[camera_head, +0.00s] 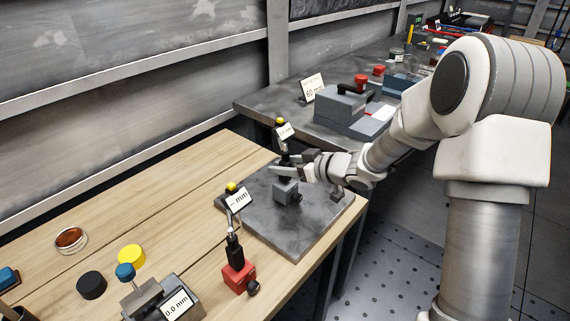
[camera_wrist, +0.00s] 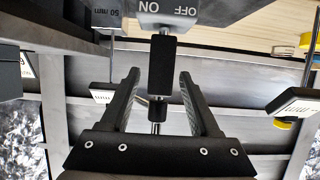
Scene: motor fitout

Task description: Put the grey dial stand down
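The grey dial stand (camera_head: 286,191) stands upright on the dark grey plate (camera_head: 300,232); its base looks in contact with the plate. Its display (camera_head: 284,131) with a yellow cap is at the top. In the wrist view the grey base with ON/OFF lettering (camera_wrist: 168,12) is at the top, and the black sleeve of its post lies between my fingers. My gripper (camera_head: 301,165) is at the post. In the wrist view my gripper (camera_wrist: 160,78) is open around the sleeve, with a visible gap on each side.
A red dial stand (camera_head: 239,277) is at the plate's near edge. A small dark block (camera_head: 337,192) is at the plate's right edge. A vise-like fixture (camera_head: 163,296), yellow and black discs and an amber dish (camera_head: 71,239) are at left. A grey block fixture (camera_head: 340,107) stands on the bench behind.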

